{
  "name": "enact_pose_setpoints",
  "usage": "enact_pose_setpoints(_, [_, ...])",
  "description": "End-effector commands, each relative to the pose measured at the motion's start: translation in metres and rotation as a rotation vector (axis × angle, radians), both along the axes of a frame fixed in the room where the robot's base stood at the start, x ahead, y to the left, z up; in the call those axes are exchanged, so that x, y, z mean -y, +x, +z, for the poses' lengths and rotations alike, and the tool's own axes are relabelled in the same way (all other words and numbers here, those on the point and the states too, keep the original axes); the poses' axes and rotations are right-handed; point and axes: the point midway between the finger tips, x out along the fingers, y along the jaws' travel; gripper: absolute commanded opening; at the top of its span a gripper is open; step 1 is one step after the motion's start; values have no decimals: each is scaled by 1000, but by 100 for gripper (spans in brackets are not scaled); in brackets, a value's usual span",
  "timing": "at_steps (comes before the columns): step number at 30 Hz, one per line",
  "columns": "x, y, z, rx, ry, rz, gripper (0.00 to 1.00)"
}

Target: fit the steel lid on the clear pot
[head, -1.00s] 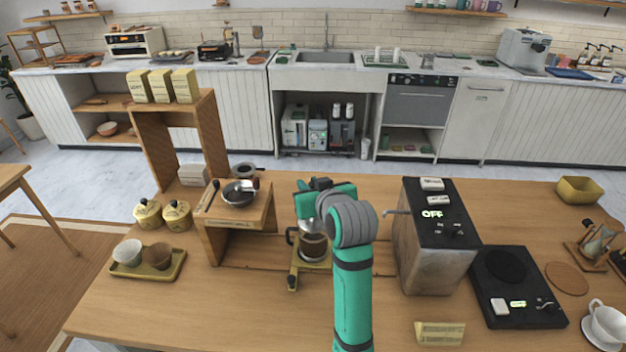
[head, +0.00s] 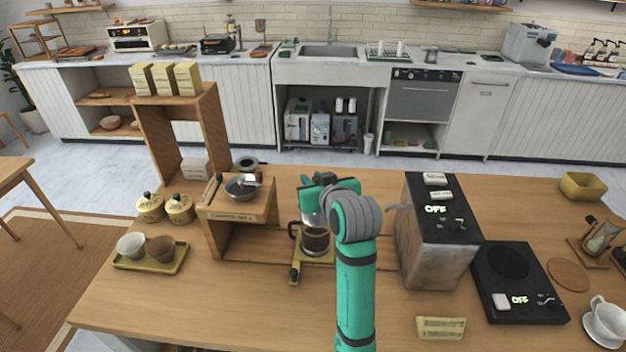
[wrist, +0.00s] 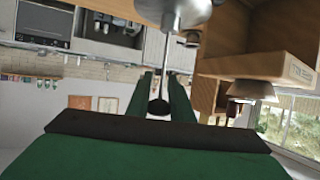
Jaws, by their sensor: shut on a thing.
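The clear pot (head: 316,241) holds dark contents and has a dark handle on its left. It stands on a yellowish stand (head: 298,262) in the middle of the table. My gripper (wrist: 160,98) is shut on the dark knob of the steel lid (wrist: 172,10). A thin rod joins the knob to the lid's steel dome in the wrist view. In the head view the lid (head: 311,219) shows at the pot's top, partly behind my arm. I cannot tell whether it touches the rim. The pot is not clear in the wrist view.
A small wooden shelf (head: 238,215) with a pan on it stands left of the pot. A grey machine (head: 432,265) with a dark top stands close to the right, beside a black hot plate (head: 520,290).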

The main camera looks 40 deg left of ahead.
Motion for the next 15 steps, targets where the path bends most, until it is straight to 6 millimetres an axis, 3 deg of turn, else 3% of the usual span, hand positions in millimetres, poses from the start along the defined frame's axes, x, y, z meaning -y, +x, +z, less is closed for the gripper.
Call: enact_pose_setpoints(15, [-2, -3, 0, 1, 0, 4, 0])
